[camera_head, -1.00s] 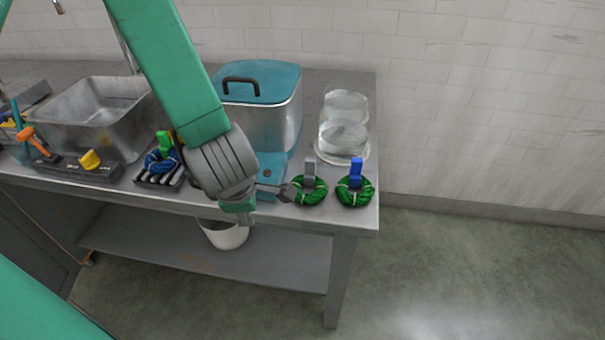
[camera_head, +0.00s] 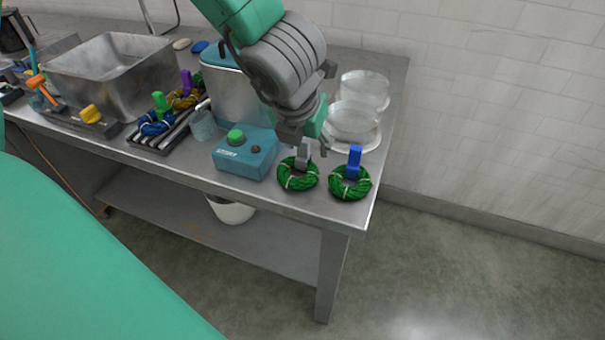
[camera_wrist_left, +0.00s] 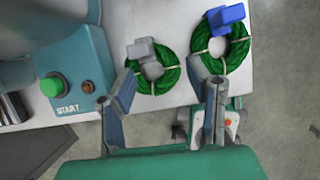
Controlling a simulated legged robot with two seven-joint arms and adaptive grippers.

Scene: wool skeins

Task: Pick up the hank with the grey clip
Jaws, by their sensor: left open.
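The hank with the grey clip, a green coil (camera_head: 298,184), lies near the front edge of the metal table. Its grey clip (camera_head: 303,157) stands up on its far side, partly covered by my gripper. In the left wrist view, this hank (camera_wrist_left: 170,80) and its clip (camera_wrist_left: 140,49) show ahead of the fingers. My left gripper (camera_head: 306,143) is open and empty, just above and behind the hank at the clip. Contact cannot be told. My right gripper is out of view.
A similar green hank (camera_head: 351,189) with a blue clip lies close on the right, near the table corner. A teal start-button box (camera_head: 245,160) stands close on the left. Glass bowls (camera_head: 352,122) stand behind. Other hanks sit on a rack (camera_head: 150,146) further left.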

